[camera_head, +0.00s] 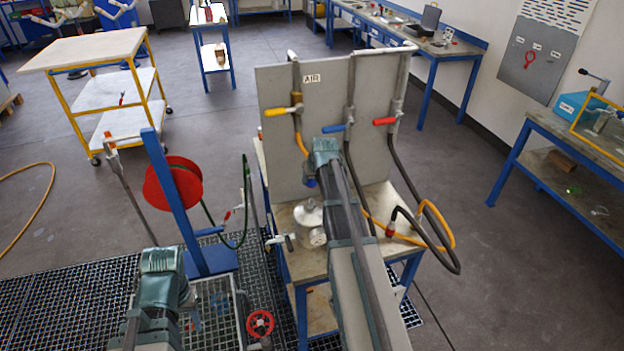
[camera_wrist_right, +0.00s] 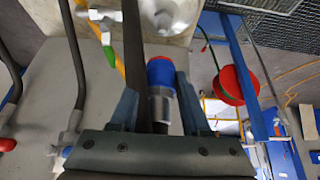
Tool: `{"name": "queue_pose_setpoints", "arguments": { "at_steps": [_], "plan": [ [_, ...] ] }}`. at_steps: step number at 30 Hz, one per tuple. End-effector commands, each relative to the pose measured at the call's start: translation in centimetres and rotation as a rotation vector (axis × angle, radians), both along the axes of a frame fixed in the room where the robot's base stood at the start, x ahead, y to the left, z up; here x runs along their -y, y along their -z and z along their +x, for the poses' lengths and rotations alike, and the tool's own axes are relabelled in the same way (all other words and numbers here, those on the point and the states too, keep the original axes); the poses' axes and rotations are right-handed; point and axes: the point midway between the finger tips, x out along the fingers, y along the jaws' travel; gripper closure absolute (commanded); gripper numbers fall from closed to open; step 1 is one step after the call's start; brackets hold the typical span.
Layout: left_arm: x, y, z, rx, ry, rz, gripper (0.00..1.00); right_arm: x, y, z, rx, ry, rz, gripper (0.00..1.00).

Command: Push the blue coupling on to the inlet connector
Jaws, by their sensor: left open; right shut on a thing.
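The blue coupling (camera_wrist_right: 160,73) has a red ring and a metal sleeve, and sits between the fingers of my right gripper (camera_wrist_right: 155,92), which is shut on it. In the head view a bit of blue (camera_head: 311,183) shows below my right gripper (camera_head: 322,165). The silver vessel (camera_head: 309,216) stands on the bench just below it; part of it shows ahead of the coupling in the wrist view (camera_wrist_right: 168,14). I cannot make out the inlet connector for sure; the coupling looks apart from the vessel. My left gripper (camera_head: 161,262) is open, low at the left, its fingers mostly hidden.
A grey panel (camera_head: 275,90) marked AIR carries yellow, blue and red valve handles. Loose orange and black hoses (camera_head: 452,262) hang at the bench's right. A red hose reel (camera_head: 172,183) on a blue post stands left.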

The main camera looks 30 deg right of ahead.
Motion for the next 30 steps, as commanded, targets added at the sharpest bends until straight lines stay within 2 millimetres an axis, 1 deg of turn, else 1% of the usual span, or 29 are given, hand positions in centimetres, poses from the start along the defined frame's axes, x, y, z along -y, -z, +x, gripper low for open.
{"name": "queue_pose_setpoints", "arguments": {
  "at_steps": [8,14,24,30],
  "plan": [
    [0.0,0.4,0.0,0.000,0.001,0.000,0.50,0.0,0.4,0.0,0.001,0.000,0.000,1.00],
    [0.0,1.8,0.0,0.000,0.003,0.001,0.50,0.0,1.8,0.0,0.001,0.000,0.000,1.00],
    [0.0,5.0,0.0,0.000,0.010,0.002,0.50,0.0,5.0,0.0,0.001,0.000,0.000,1.00],
    [0.0,5.5,0.0,-0.001,0.012,0.002,0.50,0.0,5.5,0.0,0.001,0.000,0.000,1.00]
  ]
}}
